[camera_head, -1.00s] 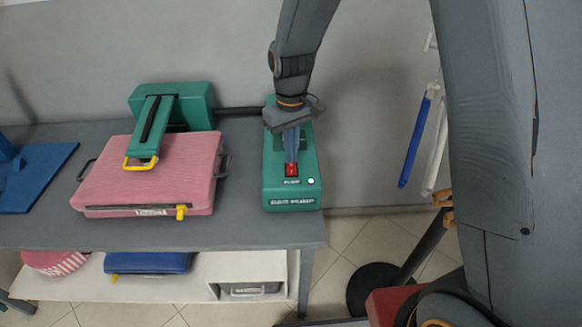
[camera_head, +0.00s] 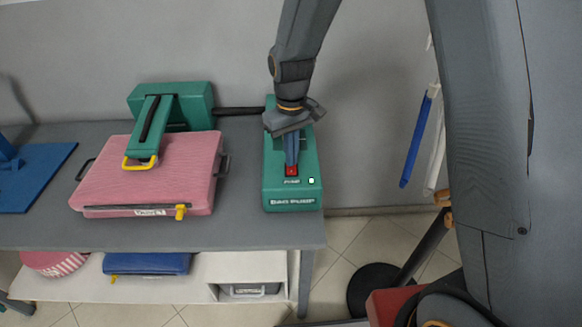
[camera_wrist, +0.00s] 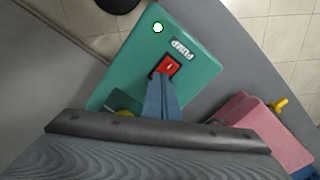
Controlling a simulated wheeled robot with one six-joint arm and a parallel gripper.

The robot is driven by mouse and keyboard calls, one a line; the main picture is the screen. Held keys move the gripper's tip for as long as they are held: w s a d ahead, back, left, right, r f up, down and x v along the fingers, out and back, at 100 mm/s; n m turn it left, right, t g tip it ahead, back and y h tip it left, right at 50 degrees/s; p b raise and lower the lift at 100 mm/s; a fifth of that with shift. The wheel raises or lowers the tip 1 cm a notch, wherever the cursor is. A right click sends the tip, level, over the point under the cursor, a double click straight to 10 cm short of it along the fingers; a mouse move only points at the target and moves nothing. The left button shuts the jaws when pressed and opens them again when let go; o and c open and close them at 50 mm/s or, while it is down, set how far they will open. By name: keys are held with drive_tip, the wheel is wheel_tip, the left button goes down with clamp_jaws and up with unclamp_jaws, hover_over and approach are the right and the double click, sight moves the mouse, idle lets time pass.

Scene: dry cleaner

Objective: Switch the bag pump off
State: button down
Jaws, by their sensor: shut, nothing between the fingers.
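The bag pump (camera_head: 272,180) is a green box at the right end of the grey table, and it also shows in the wrist view (camera_wrist: 196,62). Its red rocker switch (camera_head: 291,171) is on the top near the front, just above the label. In the wrist view the switch (camera_wrist: 171,65) lies right at my fingertips. A small indicator lamp (camera_head: 311,181) beside it glows whitish green. My gripper (camera_head: 291,163) is shut and empty, pointing down at the switch. The fingertips (camera_wrist: 162,77) are touching or very near the switch; part of it is hidden behind them.
A pink bag (camera_head: 150,170) lies under a green press (camera_head: 170,105) left of the pump. A dark hose (camera_head: 238,111) joins press and pump. A blue item (camera_head: 40,180) sits farther left. Blue and white rods (camera_head: 416,140) hang on the wall at right.

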wheel_tip(320, 180, up, 7)
drive_tip(key=p, duration=0.5)
idle(0.6)
drive_tip(key=shift+f, duration=0.1)
idle(0.3)
